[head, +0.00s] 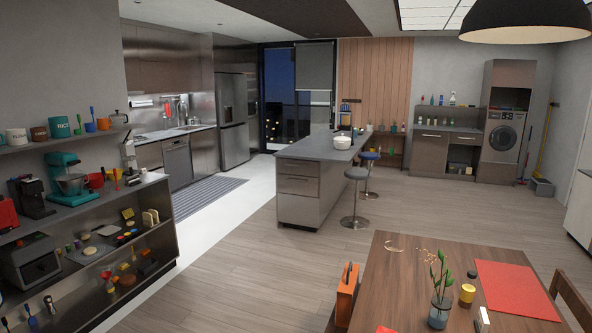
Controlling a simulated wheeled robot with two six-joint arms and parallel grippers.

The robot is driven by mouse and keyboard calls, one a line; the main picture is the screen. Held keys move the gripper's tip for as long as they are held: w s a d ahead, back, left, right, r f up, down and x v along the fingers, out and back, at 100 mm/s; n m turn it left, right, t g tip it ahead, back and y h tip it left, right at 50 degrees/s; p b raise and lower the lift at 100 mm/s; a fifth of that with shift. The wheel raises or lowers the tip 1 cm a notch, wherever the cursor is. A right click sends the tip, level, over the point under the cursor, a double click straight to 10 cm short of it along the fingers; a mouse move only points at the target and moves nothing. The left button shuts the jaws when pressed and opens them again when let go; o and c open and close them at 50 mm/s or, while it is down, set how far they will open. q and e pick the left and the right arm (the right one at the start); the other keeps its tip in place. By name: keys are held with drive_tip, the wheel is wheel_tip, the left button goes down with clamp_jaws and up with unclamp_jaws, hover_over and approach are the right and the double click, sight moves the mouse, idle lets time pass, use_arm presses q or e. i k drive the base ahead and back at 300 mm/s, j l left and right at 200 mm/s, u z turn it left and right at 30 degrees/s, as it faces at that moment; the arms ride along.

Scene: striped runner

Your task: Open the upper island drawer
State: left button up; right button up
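The kitchen island (322,155) stands in the middle distance with a grey top. Its near end has a stack of drawers. The upper island drawer (298,168) is the top front, just under the counter, and it looks closed flush. Another drawer front (298,186) lies below it, with a larger panel (297,210) under that. Neither of my grippers is in view.
A wooden dining table (400,300) with a plant in a glass vase (440,300) and a red mat (515,288) fills the front right. An orange chair (347,292) stands at its left. Shelves (150,205) line the left wall. Two stools (355,200) stand right of the island. Wood floor (230,270) between shelves and table is clear.

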sight(303, 168)
drive_tip(key=i+j, duration=0.1)
drive_tip(key=j, duration=0.5)
drive_tip(key=i+j+u, duration=0.1)
drive_tip(key=j, duration=0.2)
drive_tip(key=i+j+u, duration=0.2)
drive_tip(key=i+j, duration=0.4)
drive_tip(key=i+j+u, duration=0.2)
drive_tip(key=i+j, duration=0.35)
drive_tip(key=i+z, duration=0.25)
drive_tip(key=i, duration=0.25)
drive_tip(key=i+j+z, duration=0.1)
drive_tip(key=i+z, duration=0.15)
drive_tip(key=i, duration=0.25)
drive_tip(key=i+j+z, duration=0.2)
drive_tip(key=i, duration=0.3)
drive_tip(key=i+l+z, duration=0.1)
drive_tip(key=i+z, duration=0.15)
drive_tip(key=i, duration=0.65)
drive_tip(key=i+z, duration=0.25)
drive_tip(key=i, duration=1.55)
drive_tip(key=i+z, duration=0.15)
drive_tip(key=i, duration=0.75)
drive_tip(key=i+l, duration=0.1)
drive_tip(key=i, duration=0.3)
drive_tip(key=i+l+u, duration=0.1)
drive_tip(key=i, duration=0.3)
drive_tip(key=i+l+u, duration=0.1)
drive_tip(key=i, duration=0.3)
drive_tip(key=l, duration=0.1)
